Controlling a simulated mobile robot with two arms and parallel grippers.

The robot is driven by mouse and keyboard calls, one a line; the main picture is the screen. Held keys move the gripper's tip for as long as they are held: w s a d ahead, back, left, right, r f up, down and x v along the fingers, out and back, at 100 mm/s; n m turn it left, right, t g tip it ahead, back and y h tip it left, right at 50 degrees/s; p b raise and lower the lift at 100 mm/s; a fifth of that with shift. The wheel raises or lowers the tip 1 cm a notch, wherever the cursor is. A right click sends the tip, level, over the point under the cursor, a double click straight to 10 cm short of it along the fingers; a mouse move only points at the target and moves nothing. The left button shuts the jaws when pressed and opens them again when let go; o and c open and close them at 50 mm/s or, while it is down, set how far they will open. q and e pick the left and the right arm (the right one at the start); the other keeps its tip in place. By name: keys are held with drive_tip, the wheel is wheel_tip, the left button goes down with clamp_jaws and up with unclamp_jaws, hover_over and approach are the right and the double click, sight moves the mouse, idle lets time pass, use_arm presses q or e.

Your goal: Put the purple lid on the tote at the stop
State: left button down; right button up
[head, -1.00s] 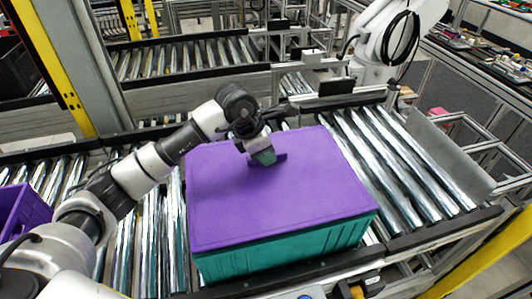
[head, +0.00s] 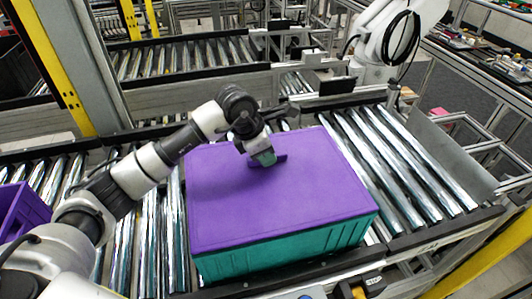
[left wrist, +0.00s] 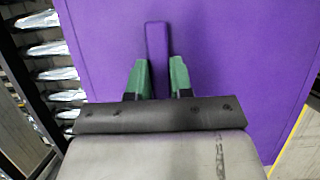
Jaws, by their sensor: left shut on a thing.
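The purple lid (head: 280,205) lies over the top of the teal tote (head: 290,251) on the roller conveyor. In the head view its edges line up closely with the tote's rim; I cannot tell whether it is fully seated. My left gripper (head: 264,160) is shut on the lid's raised purple handle bar near the lid's far side. In the left wrist view the green fingertips (left wrist: 159,80) are on both sides of the handle (left wrist: 157,45), with the purple lid (left wrist: 225,50) filling the background. My right gripper is not in view.
Bare conveyor rollers (head: 400,165) extend to the right of the tote, and more lie to its left. A purple crate (head: 20,212) stands at the left edge. A white robot arm (head: 395,40) is behind the conveyor. A yellow post (head: 55,70) rises at the back left.

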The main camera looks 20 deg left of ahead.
use_arm(q)
drive_tip(key=shift+f+b, duration=0.3)
idle(0.4)
drive_tip(key=c, duration=0.9)
unclamp_jaws()
drive_tip(key=shift+s+a+r, duration=0.1)
drive_tip(key=shift+a+r, duration=0.1)
drive_tip(key=shift+r, duration=0.2)
drive_tip(key=b+v, duration=0.3)
drive_tip(key=v, duration=0.6)
drive_tip(key=shift+f, duration=0.1)
drive_tip(key=shift+s+a+r, duration=0.15)
drive_tip(key=shift+s+r, duration=0.05)
drive_tip(key=shift+r, duration=0.3)
drive_tip(key=shift+f, duration=0.1)
